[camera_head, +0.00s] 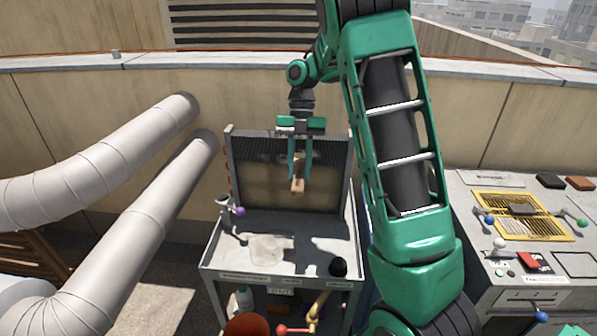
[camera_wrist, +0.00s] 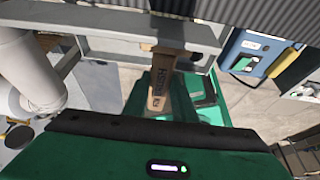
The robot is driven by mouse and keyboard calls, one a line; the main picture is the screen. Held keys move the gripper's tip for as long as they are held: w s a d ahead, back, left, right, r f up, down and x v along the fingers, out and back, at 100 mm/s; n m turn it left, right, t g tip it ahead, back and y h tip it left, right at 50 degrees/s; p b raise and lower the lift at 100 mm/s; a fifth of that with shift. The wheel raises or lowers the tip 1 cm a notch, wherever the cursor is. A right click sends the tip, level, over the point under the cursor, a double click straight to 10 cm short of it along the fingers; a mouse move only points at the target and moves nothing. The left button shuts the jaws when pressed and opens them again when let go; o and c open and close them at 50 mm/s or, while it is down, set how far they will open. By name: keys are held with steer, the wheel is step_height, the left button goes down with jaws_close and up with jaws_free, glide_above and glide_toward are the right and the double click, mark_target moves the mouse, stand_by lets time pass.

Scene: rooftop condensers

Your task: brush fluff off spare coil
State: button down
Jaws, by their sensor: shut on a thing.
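The spare coil (camera_head: 255,150) stands upright in a grey frame at the back of a small metal bench. Dark fins show along its top, and a tan, fluffy-looking layer (camera_head: 262,183) covers much of its face below. My gripper (camera_head: 299,172) points down in front of the coil, shut on a wooden-handled brush (camera_head: 297,186). The handle also shows in the wrist view (camera_wrist: 160,82), with dark lettering on it. The bristles are hard to make out, and I cannot tell whether the brush touches the coil. Dark ribbed fins (camera_wrist: 275,14) fill the wrist view's top right.
Two thick ducts (camera_head: 140,225) crowd the left. A right-hand bench carries a yellow grille (camera_head: 520,232). A red bucket (camera_head: 247,325) sits below.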

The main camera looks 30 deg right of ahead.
steer(key=shift+r, duration=1.1)
steer(key=shift+f, duration=2.15)
steer(key=shift+r, duration=2.2)
steer(key=shift+f, duration=2.2)
steer(key=shift+r, duration=2.15)
steer(key=shift+w+f, duration=0.1)
steer(key=shift+f, duration=2.05)
steer(key=shift+d+r, duration=0.1)
